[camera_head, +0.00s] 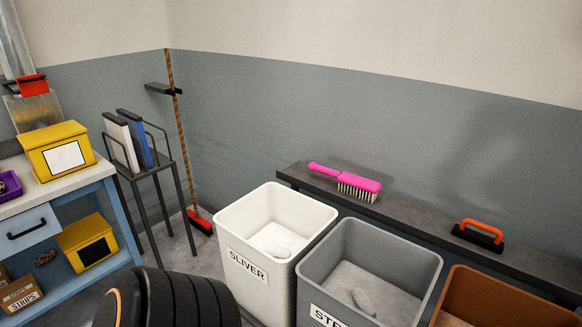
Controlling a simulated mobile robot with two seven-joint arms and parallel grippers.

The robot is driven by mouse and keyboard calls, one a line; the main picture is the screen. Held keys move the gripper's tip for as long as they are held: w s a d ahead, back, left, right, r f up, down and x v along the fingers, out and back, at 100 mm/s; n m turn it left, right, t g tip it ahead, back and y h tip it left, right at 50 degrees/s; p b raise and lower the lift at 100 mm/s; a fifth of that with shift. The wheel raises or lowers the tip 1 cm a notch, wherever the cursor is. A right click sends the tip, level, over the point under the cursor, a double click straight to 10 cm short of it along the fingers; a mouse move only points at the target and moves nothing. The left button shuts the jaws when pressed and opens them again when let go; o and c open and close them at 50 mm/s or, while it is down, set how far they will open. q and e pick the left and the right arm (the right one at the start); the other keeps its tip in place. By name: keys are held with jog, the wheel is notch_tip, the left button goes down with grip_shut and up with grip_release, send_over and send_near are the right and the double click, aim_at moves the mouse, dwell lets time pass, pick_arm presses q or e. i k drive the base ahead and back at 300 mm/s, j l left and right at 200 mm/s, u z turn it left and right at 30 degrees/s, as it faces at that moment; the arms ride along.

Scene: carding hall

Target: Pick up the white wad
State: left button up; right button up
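I cannot tell for sure which lump is the white wad. Neither of my grippers shows; only a dark, ribbed part of my own arm is at the bottom edge, left of the white bin.
A brown bin (497,290) stands right of the grey one. Behind the bins, a dark ledge (415,222) holds a pink brush (345,181) and an orange-handled tool (480,234). A blue workbench (75,193) with yellow boxes and a file rack (157,170) stand left.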

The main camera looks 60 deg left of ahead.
aim_at(274, 250)
jog(key=k+j+z, duration=0.25)
jog(key=j, duration=0.15)
jog(key=k+j+z, duration=0.25)
jog(key=j, duration=0.15)
jog(key=k+j+z, duration=0.15)
jog(key=j, duration=0.25)
jog(key=k+j+z, duration=0.1)
jog(key=k+j, duration=0.75)
jog(key=j, duration=0.2)
jog(key=z, duration=0.05)
